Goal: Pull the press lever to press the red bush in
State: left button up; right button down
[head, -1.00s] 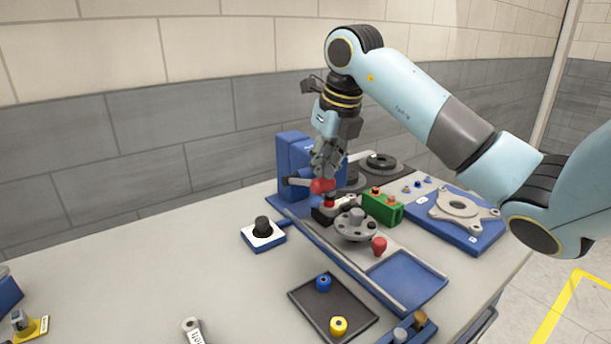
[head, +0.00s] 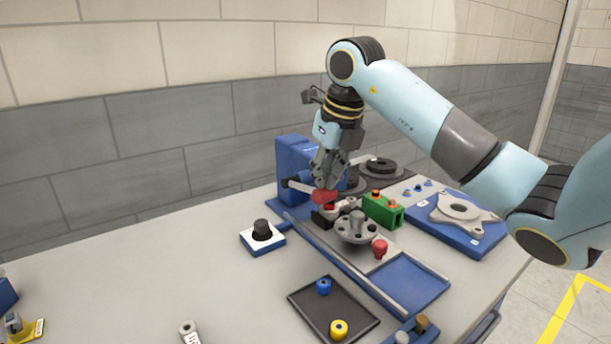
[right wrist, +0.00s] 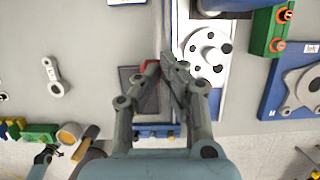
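The press (head: 297,165) is a blue upright block at the back of the bench. Its grey lever (head: 300,187) sticks out to the right and ends in a red knob (head: 325,196). My right gripper (head: 325,182) points down at this knob and touches it or nearly so. In the right wrist view its fingertips (right wrist: 163,65) come together, with a bit of red beside the left one. I see no knob clearly between them. Just below the knob, a red bush (head: 330,208) shows partly at the black holder (head: 323,219). My left gripper is out of view.
A grey flanged hub (head: 356,228), a red peg (head: 379,248) and a green block (head: 383,209) stand close by on the right. A dark tray (head: 318,309) holds a blue and a yellow ring. The bench's left part is mostly clear.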

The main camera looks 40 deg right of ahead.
aim_at(325, 188)
jog(key=shift+f, duration=0.2)
jog(key=shift+s+f+b, duration=0.15)
jog(key=shift+f+b, duration=0.45)
jog(key=shift+b, duration=0.05)
jog(key=shift+f, duration=0.1)
jog(key=shift+f+b, duration=0.65)
dwell(0.3)
jog(key=shift+f+b, duration=0.65)
jog(key=shift+f, duration=0.15)
